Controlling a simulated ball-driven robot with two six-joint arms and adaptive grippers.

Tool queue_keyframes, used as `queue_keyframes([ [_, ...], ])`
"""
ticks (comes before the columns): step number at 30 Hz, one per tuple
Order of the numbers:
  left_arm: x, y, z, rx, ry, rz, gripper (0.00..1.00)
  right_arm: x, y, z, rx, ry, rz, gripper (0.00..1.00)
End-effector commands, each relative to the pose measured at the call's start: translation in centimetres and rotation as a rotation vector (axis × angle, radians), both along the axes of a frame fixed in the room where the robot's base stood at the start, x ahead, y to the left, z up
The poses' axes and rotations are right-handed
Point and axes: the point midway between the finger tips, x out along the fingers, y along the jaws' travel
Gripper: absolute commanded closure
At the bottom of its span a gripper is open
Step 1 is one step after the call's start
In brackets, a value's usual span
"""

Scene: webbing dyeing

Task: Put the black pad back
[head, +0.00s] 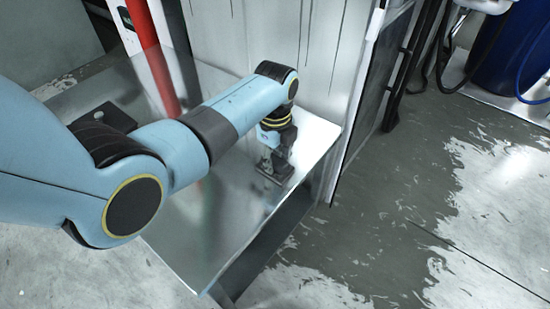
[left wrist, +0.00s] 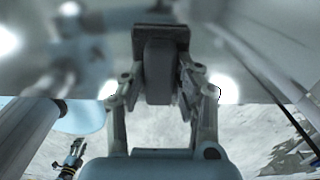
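My left gripper (head: 277,155) points down at the shiny metal table (head: 225,225), near its right edge. In the left wrist view my left gripper (left wrist: 160,88) has its two fingers closed on either side of a black pad (left wrist: 159,70), with a wider dark plate at its far end. In the head view the black pad (head: 274,171) shows as a dark flat piece under the fingers, at or just above the tabletop; I cannot tell if it touches. My right gripper (left wrist: 75,152) shows small in the left wrist view, its fingers apart and empty.
A dark block (head: 104,117) lies on the table at the left, partly behind my arm. A blue barrel (head: 512,55) is at the far right. The floor right of the table is clear.

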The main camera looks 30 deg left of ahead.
Motion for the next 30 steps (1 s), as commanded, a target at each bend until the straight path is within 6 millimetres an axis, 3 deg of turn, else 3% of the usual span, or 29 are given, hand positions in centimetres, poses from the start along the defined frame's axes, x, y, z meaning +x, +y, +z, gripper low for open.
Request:
queue_keyframes([
  [4, 0.0, 0.0, 0.0, 0.000, 0.000, 0.000, 0.48, 0.0, 0.0, 0.0, 0.000, 0.000, 0.000, 0.60],
  [14, 0.0, 0.0, 0.6, 0.000, -0.001, 0.000, 0.48, 0.2, 0.1, 0.3, 0.001, -0.005, 0.000, 0.60],
  [18, 0.1, 0.0, 3.1, 0.000, -0.005, 0.000, 0.48, 0.6, 0.2, 1.4, 0.003, -0.024, 0.001, 0.60],
  [24, 0.2, 0.0, 7.9, 0.000, -0.006, 0.000, 0.48, -1.0, 1.5, 2.8, 0.019, -0.015, -0.008, 0.60],
  [30, 0.1, 0.0, 11.2, 0.000, -0.003, 0.000, 0.48, -1.3, 1.7, 3.9, 0.021, -0.020, -0.008, 0.60],
])
